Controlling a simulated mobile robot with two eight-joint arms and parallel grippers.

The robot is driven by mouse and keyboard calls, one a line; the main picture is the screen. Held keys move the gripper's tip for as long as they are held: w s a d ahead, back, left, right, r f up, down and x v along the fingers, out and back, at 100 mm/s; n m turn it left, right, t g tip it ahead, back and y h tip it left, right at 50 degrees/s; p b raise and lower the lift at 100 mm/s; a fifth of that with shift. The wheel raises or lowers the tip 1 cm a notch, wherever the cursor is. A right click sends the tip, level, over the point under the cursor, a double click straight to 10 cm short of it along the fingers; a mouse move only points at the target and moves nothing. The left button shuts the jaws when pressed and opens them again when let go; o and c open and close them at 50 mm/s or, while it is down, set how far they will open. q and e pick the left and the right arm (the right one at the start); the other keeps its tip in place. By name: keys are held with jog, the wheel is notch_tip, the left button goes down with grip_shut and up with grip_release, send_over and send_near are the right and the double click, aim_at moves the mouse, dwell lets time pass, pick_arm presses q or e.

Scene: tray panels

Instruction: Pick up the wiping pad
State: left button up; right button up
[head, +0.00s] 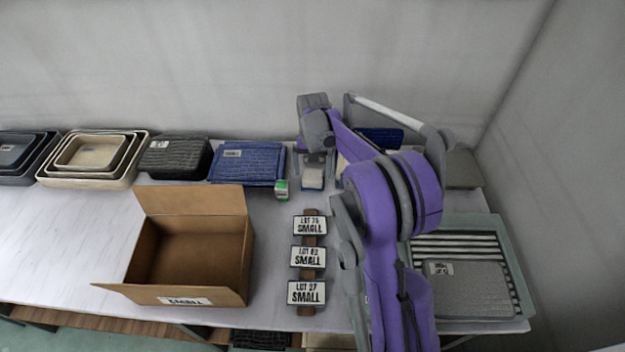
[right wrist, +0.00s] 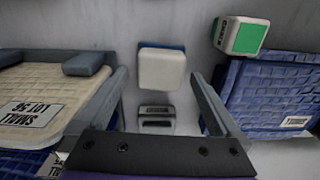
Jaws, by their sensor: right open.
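The wiping pad, a small white block with a blue layer, appears in the right wrist view (right wrist: 161,69) between and just beyond the fingertips. In the head view the pad (head: 312,179) stands on the table below my right gripper (head: 316,160). The gripper also shows in the right wrist view (right wrist: 159,80), its two fingers apart with nothing gripped. I cannot tell how much height separates the fingers from the pad. My left gripper is not in view.
A green-and-white block (head: 282,190) stands left of the pad. Blue woven panels (head: 247,163) lie farther left. A cream panel (right wrist: 40,95) is close to one finger in the right wrist view. An open cardboard box (head: 192,245) and label plates (head: 308,257) are nearer the front.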

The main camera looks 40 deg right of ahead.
jog(key=shift+f, duration=1.35)
jog(key=c, duration=1.3)
